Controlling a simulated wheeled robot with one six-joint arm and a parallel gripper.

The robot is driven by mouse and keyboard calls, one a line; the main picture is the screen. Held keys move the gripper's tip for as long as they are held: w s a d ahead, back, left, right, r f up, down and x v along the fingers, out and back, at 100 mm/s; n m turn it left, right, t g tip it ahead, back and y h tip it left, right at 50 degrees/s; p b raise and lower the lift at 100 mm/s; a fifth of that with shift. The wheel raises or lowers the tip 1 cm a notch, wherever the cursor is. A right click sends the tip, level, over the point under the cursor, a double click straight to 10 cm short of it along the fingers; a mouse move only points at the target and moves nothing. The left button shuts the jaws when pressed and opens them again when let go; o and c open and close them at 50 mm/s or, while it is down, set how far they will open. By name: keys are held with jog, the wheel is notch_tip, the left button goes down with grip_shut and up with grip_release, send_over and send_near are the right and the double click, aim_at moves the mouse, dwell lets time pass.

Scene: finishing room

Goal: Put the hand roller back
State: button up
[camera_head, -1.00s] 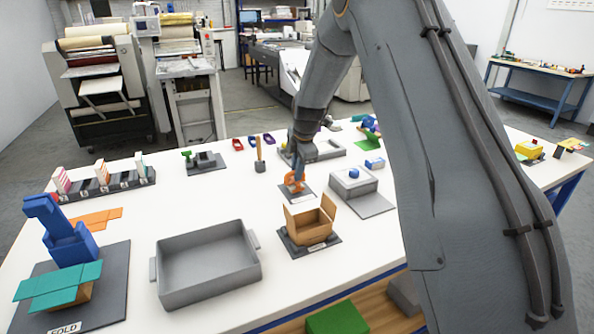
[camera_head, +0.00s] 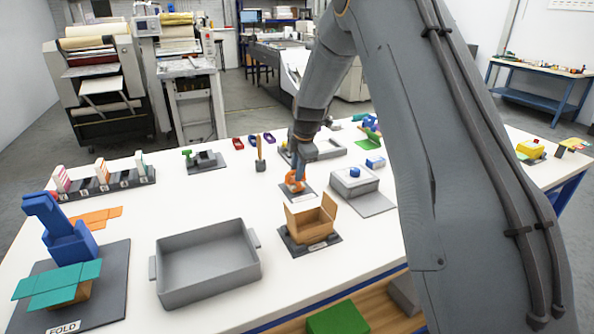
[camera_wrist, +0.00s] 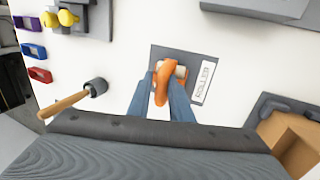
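The hand roller (camera_wrist: 163,88) has an orange handle and a pale roll. In the wrist view it is at a dark pad (camera_wrist: 159,56) with a label reading ROLLER. In the head view the roller (camera_head: 295,181) is low over or on this pad, behind the open brown box. My gripper (camera_wrist: 161,77) points down at it, with one blue-grey finger on each side of the orange handle. I cannot tell whether the fingers press on the handle or stand slightly apart from it. The handle hides part of the roll.
The brown box (camera_head: 303,218) stands close in front of the pad. A wooden-handled tool stands upright in a dark holder (camera_wrist: 97,87) to the left. A grey tray (camera_head: 207,262) is front left. White table is clear between.

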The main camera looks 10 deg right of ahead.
jog(key=shift+s+f, duration=0.15)
jog(key=shift+s, duration=0.25)
jog(key=b+v, duration=0.3)
jog(key=v, duration=0.9)
jog(key=shift+w+r+b, duration=0.25)
jog(key=shift+r+b, duration=0.05)
jog(key=shift+r, duration=0.15)
